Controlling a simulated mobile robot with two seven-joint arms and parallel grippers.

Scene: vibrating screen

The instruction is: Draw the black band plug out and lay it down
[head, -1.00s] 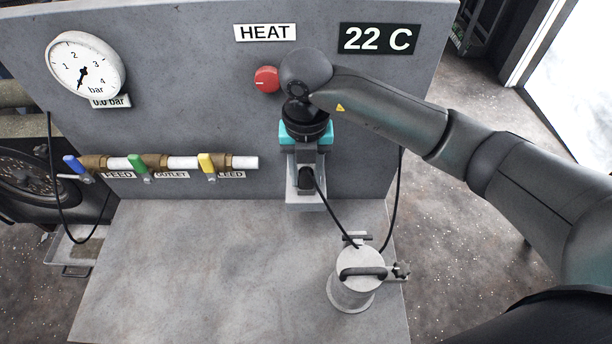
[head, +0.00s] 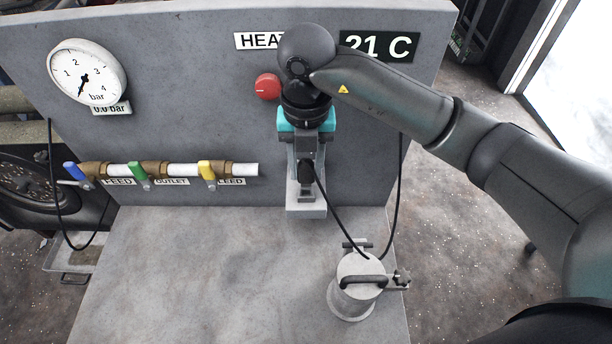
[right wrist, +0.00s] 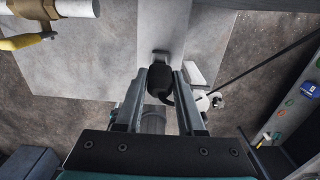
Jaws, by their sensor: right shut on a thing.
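The black plug (head: 307,172) is between the fingers of my right gripper (head: 306,162), which is shut on it in front of the grey panel. A black cable (head: 335,218) runs from the plug down to the metal pot (head: 353,298). The grey socket holder (head: 306,210) on the panel is just below the plug, with a dark slot showing. In the right wrist view the plug (right wrist: 160,82) is between the two fingers, with the light bracket beyond it. I cannot tell whether the plug's end is fully clear of the socket. My left gripper is not in view.
A red knob (head: 268,86) and the display (head: 379,46) reading 21 C are close to my right wrist. Pipes with blue, green and yellow valve levers (head: 206,170) run along the panel at left. The grey bench top (head: 220,270) is bare left of the pot.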

